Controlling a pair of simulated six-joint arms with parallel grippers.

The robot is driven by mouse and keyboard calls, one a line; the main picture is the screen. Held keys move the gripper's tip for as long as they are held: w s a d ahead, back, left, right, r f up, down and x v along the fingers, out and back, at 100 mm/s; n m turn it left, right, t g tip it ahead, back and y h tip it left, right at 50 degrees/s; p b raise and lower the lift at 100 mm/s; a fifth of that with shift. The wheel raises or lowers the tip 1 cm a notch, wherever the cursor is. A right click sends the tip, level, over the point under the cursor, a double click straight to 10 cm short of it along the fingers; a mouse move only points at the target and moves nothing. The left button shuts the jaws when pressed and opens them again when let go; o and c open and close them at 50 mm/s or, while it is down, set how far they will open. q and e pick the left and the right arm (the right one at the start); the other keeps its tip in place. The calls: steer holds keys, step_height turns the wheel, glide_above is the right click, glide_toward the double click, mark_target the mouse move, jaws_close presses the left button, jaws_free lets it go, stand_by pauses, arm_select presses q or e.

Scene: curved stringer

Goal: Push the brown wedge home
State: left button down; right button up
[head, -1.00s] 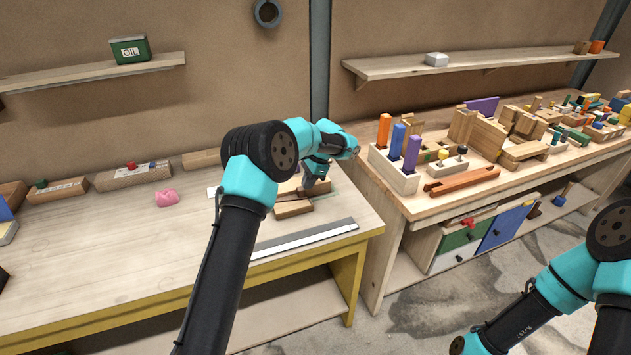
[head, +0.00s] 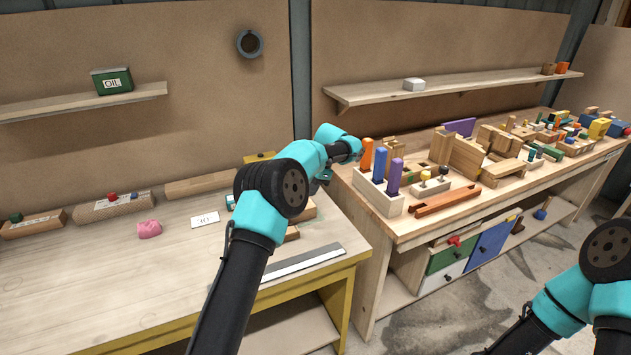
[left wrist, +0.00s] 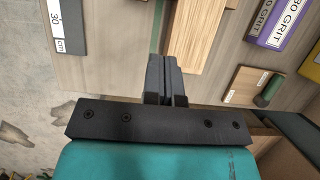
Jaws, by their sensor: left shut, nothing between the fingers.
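My left gripper (left wrist: 163,78) is shut and empty in the left wrist view, its fingertips beside the near end of a light wooden block (left wrist: 198,40). In the head view my left arm reaches over the back right of the yellow-edged bench, and its gripper is mostly hidden. Part of a wooden block (head: 306,209) shows just right of the arm, with a smaller wooden piece (head: 292,234) below it. I cannot make out the brown wedge for certain; the arm covers much of that area in the head view. My right gripper is out of view.
A grey ruler (head: 303,262) lies along the bench front; its end shows in the left wrist view (left wrist: 66,25). A pink lump (head: 149,229) and white card (head: 205,220) lie left of the arm. A second bench holds a peg block (head: 378,196) and an orange-brown channel (head: 446,199).

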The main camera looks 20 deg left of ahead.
arm_select(q)
steer(key=shift+v, duration=1.7)
steer(key=shift+d, duration=0.1)
